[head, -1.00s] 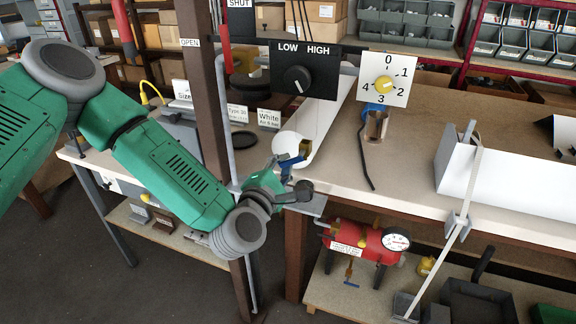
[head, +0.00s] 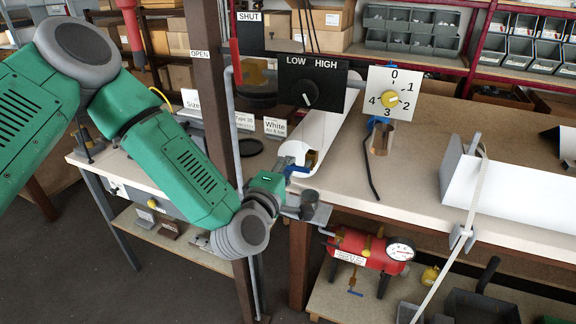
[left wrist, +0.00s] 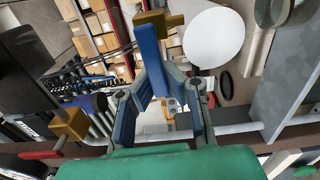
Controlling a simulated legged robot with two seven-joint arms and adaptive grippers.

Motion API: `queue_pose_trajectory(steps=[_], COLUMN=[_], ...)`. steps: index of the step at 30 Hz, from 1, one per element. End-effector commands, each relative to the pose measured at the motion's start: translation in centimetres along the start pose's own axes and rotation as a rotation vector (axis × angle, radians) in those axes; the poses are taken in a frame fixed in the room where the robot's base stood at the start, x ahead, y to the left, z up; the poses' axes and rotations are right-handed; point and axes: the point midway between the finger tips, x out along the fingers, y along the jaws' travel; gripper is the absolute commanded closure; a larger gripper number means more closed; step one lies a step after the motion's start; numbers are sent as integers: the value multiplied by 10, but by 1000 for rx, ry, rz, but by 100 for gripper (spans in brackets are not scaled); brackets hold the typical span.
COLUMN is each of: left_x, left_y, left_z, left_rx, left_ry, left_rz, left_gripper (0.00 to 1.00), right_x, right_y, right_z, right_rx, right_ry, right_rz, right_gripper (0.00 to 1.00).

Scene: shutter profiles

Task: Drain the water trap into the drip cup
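A brass fitting (head: 311,158) with a blue lever (left wrist: 152,60) is at the bench's near left corner, in front of a white tube's round end. My left gripper (head: 292,172) is at this lever; its fingers stand on either side of it in the left wrist view (left wrist: 156,85). Whether they touch it I cannot tell. A dark grey cup (head: 309,199) sits just below on a grey bracket and looks like the drip cup. An amber bowl (head: 257,73) with a black base hangs behind the post; I cannot tell if it is the water trap. My right gripper is not seen.
A brown post (head: 209,90) stands close to my left forearm. A LOW/HIGH panel (head: 312,84) and a numbered dial (head: 392,94) rise above the bench. A copper-coloured cup (head: 381,139) stands below the dial. A red tank (head: 365,248) is on the lower shelf.

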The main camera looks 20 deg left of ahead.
Motion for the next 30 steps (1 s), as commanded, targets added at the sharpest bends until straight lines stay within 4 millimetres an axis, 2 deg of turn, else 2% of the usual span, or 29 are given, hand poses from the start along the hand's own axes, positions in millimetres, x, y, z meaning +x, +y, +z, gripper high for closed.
queue_pose_trajectory(steps=[1,10,11,12,13,23,26,30], left_x=[-5,-5,-5,-5,-5,-2,-10,-34], left_y=[-8,-9,-9,-9,-9,-6,-6,-5], left_z=[4,4,4,4,4,0,0,1], left_rx=[6,7,7,6,6,2,1,1], left_ry=[-13,-13,-13,-14,-13,-7,-7,-8], left_rz=[-24,-25,-25,-25,-24,-15,-15,-16], left_gripper=[100,100,90,76,67,67,67,67], right_x=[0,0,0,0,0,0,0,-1], right_y=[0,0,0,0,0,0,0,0], right_z=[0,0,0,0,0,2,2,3], right_rx=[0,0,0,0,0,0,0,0], right_ry=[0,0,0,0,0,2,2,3], right_rz=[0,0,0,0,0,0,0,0], right_gripper=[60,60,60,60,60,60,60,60])
